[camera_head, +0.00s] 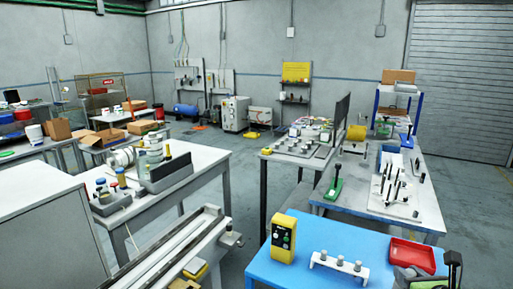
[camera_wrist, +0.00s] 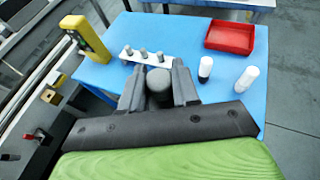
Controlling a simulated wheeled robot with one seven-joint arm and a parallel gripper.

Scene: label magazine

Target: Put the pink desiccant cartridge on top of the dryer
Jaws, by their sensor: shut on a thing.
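My gripper (camera_wrist: 158,71) is in the wrist view, its two dark fingers closed on either side of a grey round-topped cylinder (camera_wrist: 159,82). Only the grey end of this held thing shows; no pink shows on it, and its lower part is hidden. The gripper is over the front part of a blue table (camera_wrist: 98,76). No pink cartridge can be made out in either view. A pale cabinet (camera_head: 235,113) stands on the floor at the back in the head view; I cannot tell whether it is the dryer.
On the blue table are a yellow device (camera_head: 284,238), a white rack (camera_head: 339,264) with three grey-topped pegs, and a red tray (camera_head: 412,255). A black-and-white bottle (camera_wrist: 205,69) and a white one (camera_wrist: 246,79) stand to the right. Other benches stand around; open floor lies behind.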

